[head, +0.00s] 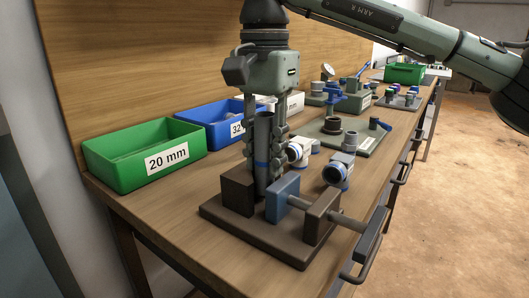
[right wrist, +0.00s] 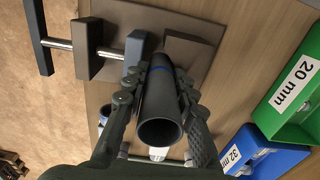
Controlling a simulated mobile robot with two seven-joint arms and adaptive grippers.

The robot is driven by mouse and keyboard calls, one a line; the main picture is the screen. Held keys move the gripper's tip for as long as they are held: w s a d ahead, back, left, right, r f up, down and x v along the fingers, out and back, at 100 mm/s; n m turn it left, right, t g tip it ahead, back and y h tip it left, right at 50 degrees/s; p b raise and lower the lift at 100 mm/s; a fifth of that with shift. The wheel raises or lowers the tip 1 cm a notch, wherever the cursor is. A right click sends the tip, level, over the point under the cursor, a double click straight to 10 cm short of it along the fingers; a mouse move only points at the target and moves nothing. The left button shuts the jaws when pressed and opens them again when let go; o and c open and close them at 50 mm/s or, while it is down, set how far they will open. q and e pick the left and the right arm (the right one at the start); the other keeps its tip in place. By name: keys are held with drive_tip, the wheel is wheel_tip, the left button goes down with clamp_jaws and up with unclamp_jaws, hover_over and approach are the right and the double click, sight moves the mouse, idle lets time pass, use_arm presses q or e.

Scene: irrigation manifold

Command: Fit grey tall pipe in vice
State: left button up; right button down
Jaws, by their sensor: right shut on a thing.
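The grey tall pipe (head: 263,135) is a dark grey tube with a blue band, standing about upright. My right gripper (head: 265,168) points down and is shut on it, fingers on either side. The vice (head: 224,220) has a dark base, a dark fixed block (head: 237,190) and a blue-grey jaw (head: 283,198). The pipe's lower part is between block and jaw; whether it touches the base is hidden. In the right wrist view, the pipe's open top (right wrist: 160,131) faces the camera, and its far end lies between the jaw (right wrist: 139,46) and block (right wrist: 190,48). My left gripper is out of view.
A green bin (head: 145,155) marked 20 mm and a blue bin (head: 206,124) stand left of and behind the vice. Loose pipe fittings (head: 337,174) lie right of it. The vice handle (head: 371,233) reaches toward the bench's front edge. More parts stand farther along the bench.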

drive_tip(key=shift+f, duration=0.15)
drive_tip(key=shift+f, duration=0.1)
drive_tip(key=shift+f, duration=0.15)
drive_tip(key=shift+s+f+b, duration=0.1)
drive_tip(key=shift+f+b, duration=0.2)
drive_tip(key=shift+b, duration=0.05)
drive_tip(key=shift+s+f, duration=0.15)
drive_tip(key=shift+f, duration=0.05)
idle(0.5)
drive_tip(key=c, duration=1.2)
unclamp_jaws()
drive_tip(key=shift+f, duration=0.1)
drive_tip(key=shift+o, duration=0.2)
drive_tip(key=shift+w+r, duration=0.2)
drive_tip(key=shift+r, duration=0.05)
